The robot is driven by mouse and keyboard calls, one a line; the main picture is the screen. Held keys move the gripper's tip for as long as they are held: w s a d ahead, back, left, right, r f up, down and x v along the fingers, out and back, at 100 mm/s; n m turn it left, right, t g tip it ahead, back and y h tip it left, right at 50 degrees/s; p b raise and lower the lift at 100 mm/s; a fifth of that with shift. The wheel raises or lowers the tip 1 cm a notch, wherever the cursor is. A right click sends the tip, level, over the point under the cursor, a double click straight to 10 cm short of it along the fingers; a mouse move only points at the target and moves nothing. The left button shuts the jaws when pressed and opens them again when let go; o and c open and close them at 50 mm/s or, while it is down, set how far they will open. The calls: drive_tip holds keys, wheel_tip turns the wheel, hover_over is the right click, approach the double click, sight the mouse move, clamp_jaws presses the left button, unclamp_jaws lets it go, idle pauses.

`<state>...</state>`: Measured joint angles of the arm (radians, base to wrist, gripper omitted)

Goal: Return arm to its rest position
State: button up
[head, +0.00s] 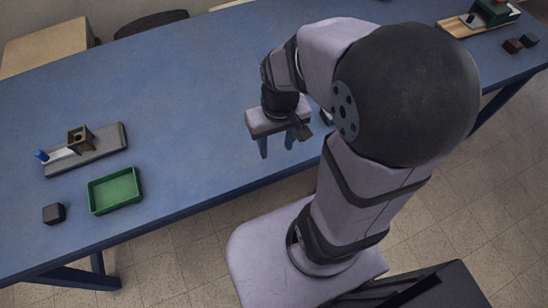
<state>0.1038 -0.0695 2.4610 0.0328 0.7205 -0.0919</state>
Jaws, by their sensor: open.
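My arm stands at the right of the head view, folded at its large dark elbow joint. My gripper (276,144) points down over the front part of the blue table (200,80). Its two fingers are apart, with nothing visible between them. Part of the wrist area is hidden behind my arm.
At the left of the table are a grey board with a small box fixture and a blue-tipped part (97,151), a green tray (115,191) and a dark cube (54,214). At the far right are a wooden board (455,27) and small dark blocks (513,46). The table's middle is clear.

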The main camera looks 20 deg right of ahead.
drive_tip(key=s, duration=0.1)
drive_tip(key=s+a, duration=0.2)
drive_tip(key=shift+s+f, duration=0.2)
drive_tip(key=shift+f, duration=0.2)
drive_tip(key=shift+r, duration=0.1)
wheel_tip(320, 180, up, 5)
drive_tip(key=p, duration=0.5)
drive_tip(key=shift+r, duration=0.1)
idle(0.5)
